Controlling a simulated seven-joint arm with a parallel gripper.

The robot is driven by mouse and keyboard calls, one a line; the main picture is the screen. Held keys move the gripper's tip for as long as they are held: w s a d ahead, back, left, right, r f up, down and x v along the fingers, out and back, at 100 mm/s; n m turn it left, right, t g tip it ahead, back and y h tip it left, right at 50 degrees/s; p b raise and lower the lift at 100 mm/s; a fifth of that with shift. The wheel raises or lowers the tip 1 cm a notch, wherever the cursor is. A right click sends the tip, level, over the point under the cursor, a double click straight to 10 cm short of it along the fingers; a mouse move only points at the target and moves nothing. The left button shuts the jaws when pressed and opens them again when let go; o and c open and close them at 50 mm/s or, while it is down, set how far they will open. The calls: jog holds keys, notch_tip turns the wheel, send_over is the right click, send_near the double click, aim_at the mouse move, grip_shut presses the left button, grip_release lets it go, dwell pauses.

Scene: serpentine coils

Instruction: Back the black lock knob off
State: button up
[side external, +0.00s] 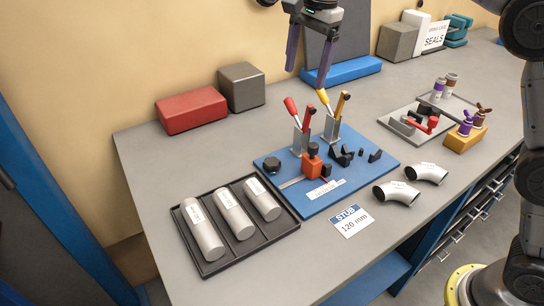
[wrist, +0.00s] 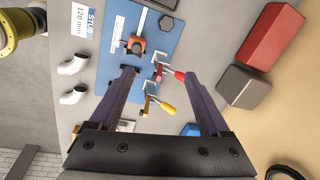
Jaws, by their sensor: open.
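A black lobed knob (side external: 272,165) sits at the left corner of the blue plate (side external: 375,172); in the wrist view it is the dark knob (wrist: 166,22) near the plate's upper edge. An orange-red block (side external: 312,167) stands on a metal strip on the plate, with a small dark part on it in the wrist view (wrist: 136,46). Which one is the lock knob I cannot tell for certain. My gripper (side external: 306,79) is open and empty, high above the back of the plate. In the wrist view its fingers (wrist: 155,74) point toward the clamps, apart from both knobs.
Two upright toggle clamps with red (side external: 292,107) and yellow (side external: 323,101) handles stand near the gripper. A black tray (side external: 208,270) of metal tubes lies in front. Two elbows (side external: 397,192) lie right of the plate. Red (side external: 191,110) and grey (side external: 242,87) boxes stand behind.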

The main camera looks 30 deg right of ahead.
jog(key=g, duration=0.2)
send_over(272, 161)
notch_tip(272, 161, down, 9)
jog(key=shift+n, duration=0.5)
notch_tip(272, 161, down, 14)
jog(key=shift+f, duration=0.15)
grip_shut()
